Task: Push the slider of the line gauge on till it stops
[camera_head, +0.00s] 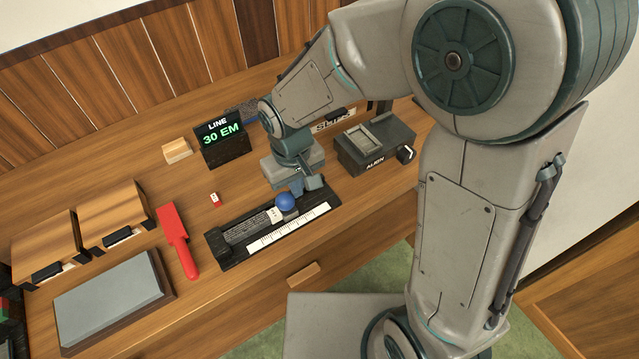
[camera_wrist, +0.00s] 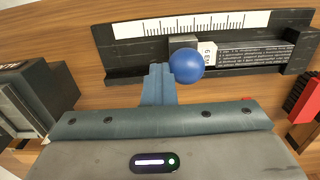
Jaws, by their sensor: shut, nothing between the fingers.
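The line gauge (camera_head: 236,254) is a black tray with a white ruled scale (camera_head: 290,228) along its front edge, lying on the desk. Its slider carries a blue ball knob (camera_head: 285,201) and stands against a row of dark type with a pale piece at its end. The wrist view shows the knob (camera_wrist: 186,65), the slider block (camera_wrist: 182,43) and the type row (camera_wrist: 250,54). My gripper (camera_head: 299,188) is shut and empty, right by the knob. In the wrist view its fingers (camera_wrist: 157,72) are beside the knob; I cannot tell whether they touch it.
A display (camera_head: 222,142) reads "LINE 30 EM". The ALIGN device (camera_head: 375,147) stands right of my gripper. A red tool (camera_head: 177,240), a small red-and-white piece (camera_head: 215,199), a grey slab (camera_head: 112,298) and wooden cases (camera_head: 112,214) lie to the left.

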